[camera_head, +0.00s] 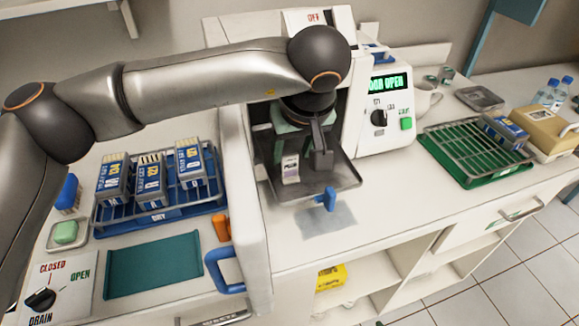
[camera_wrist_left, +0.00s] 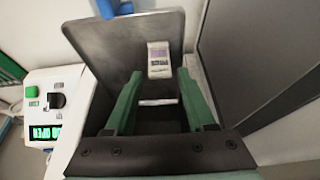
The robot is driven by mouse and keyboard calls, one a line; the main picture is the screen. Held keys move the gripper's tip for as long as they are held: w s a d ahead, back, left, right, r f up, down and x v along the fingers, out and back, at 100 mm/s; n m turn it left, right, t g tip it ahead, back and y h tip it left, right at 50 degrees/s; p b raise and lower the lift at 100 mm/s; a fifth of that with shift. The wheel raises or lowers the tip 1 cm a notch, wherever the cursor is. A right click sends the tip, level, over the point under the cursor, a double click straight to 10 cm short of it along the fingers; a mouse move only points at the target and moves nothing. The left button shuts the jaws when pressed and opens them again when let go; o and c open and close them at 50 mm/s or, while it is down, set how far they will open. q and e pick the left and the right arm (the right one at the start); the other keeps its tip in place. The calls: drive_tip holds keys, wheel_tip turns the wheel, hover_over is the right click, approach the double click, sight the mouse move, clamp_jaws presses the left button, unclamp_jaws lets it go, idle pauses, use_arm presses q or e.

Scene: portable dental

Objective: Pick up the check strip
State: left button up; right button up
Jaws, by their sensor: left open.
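My right gripper is not in view.
The panel (camera_head: 388,83) reads door open. A blue rack (camera_head: 105,220) with several packs stands left of a white partition (camera_head: 253,240). A green-based wire rack (camera_head: 470,178) stands right.

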sight(289, 158)
use_arm(q)
drive_tip(key=shift+p+x, duration=0.45)
drive_tip(key=shift+x, duration=2.55)
drive_tip(key=shift+w+r, duration=0.1)
drive_tip(key=shift+w, duration=0.1)
clamp_jaws()
